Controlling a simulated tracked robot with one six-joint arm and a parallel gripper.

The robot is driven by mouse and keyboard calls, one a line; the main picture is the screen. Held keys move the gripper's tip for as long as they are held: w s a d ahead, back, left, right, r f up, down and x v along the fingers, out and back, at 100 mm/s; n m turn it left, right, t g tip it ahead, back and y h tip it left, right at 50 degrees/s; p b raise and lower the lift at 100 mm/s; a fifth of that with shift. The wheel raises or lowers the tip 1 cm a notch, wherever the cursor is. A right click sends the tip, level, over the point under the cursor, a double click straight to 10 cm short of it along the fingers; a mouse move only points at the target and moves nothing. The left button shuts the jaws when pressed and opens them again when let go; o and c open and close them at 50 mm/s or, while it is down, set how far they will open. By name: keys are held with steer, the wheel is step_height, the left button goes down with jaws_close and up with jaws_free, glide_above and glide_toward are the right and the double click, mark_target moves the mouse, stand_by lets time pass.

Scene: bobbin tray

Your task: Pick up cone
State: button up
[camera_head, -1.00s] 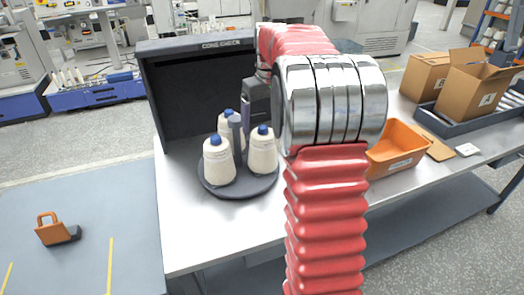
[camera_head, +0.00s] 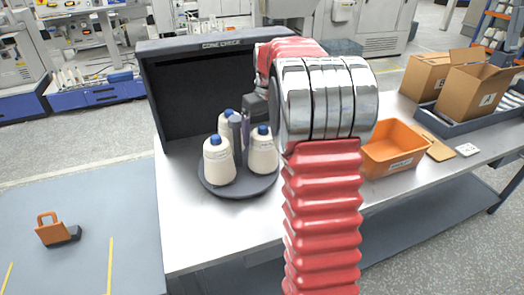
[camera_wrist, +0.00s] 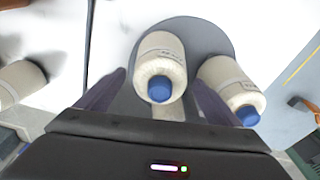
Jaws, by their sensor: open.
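Three cream cones with blue tips stand on a round dark tray (camera_head: 240,191) in the head view: a left cone (camera_head: 218,162), a right cone (camera_head: 263,155) and a back cone (camera_head: 223,124), partly hidden. My gripper (camera_head: 240,130) is low among them, its grey fingers beside the tray's middle. In the wrist view my gripper (camera_wrist: 158,78) is open, with a cone (camera_wrist: 163,55) between its fingers, blue tip facing the camera. Another cone (camera_wrist: 232,82) lies just outside the right finger. I cannot tell whether the fingers touch either cone.
A dark open-fronted booth (camera_head: 190,90) stands behind the tray. An orange bin (camera_head: 392,150) and cardboard boxes (camera_head: 470,85) are to the right. A pale cone-like shape (camera_wrist: 20,82) shows at the left edge of the wrist view. The table front is clear.

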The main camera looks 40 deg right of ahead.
steer(key=c, duration=1.8)
